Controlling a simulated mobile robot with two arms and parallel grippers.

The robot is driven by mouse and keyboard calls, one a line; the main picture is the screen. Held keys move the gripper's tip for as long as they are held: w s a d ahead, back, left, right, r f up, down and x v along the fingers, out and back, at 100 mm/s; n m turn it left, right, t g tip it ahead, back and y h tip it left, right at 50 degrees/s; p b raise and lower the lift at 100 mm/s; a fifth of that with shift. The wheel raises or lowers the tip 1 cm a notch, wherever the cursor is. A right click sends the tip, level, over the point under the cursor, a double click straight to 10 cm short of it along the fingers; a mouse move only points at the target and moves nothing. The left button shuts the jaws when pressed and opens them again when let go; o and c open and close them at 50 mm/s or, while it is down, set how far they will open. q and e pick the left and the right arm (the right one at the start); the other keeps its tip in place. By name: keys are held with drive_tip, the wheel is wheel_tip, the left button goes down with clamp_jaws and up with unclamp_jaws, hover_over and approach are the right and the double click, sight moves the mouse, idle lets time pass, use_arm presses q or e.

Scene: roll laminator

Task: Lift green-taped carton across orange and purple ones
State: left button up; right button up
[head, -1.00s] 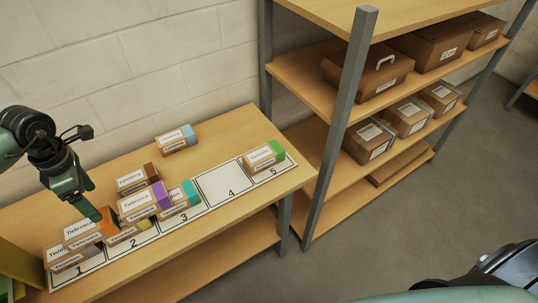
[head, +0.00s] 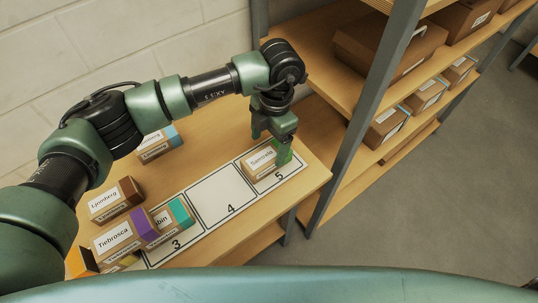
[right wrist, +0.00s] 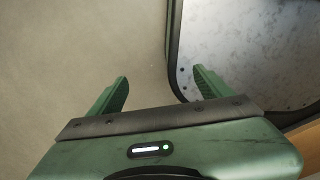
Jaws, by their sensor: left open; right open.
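The green-taped carton (head: 259,164) sits on the cell marked 5, its white label facing up. My left gripper (head: 271,143) is open right over its green end, fingers pointing down. I cannot tell whether the fingers touch it, as green finger and green tape blend. The purple-taped carton (head: 119,237) is at lower left, raised on other cartons. The orange-taped carton (head: 82,263) shows only in part beside it, partly hidden by my arm. My right gripper (right wrist: 161,88) is open and empty in the right wrist view.
The cell marked 4 (head: 222,194) is bare. A teal-taped carton (head: 180,213) stands by cell 3. A brown-taped carton (head: 113,200) and a blue-taped carton (head: 158,145) stand farther back. A shelf post (head: 372,100) rises right of the table.

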sight(267, 154)
use_arm(q)
drive_tip(key=f, duration=0.2)
drive_tip(key=f+p, duration=0.1)
drive_tip(key=shift+s+a+f, duration=0.15)
drive_tip(key=shift+s+f, duration=0.05)
drive_tip(key=shift+f, duration=0.6)
drive_tip(key=c, duration=1.5)
drive_tip(key=shift+c, duration=0.4)
use_arm(e)
drive_tip(key=shift+w+a+r, duration=0.1)
drive_tip(key=shift+w+r, duration=0.65)
drive_tip(key=shift+r, duration=0.2)
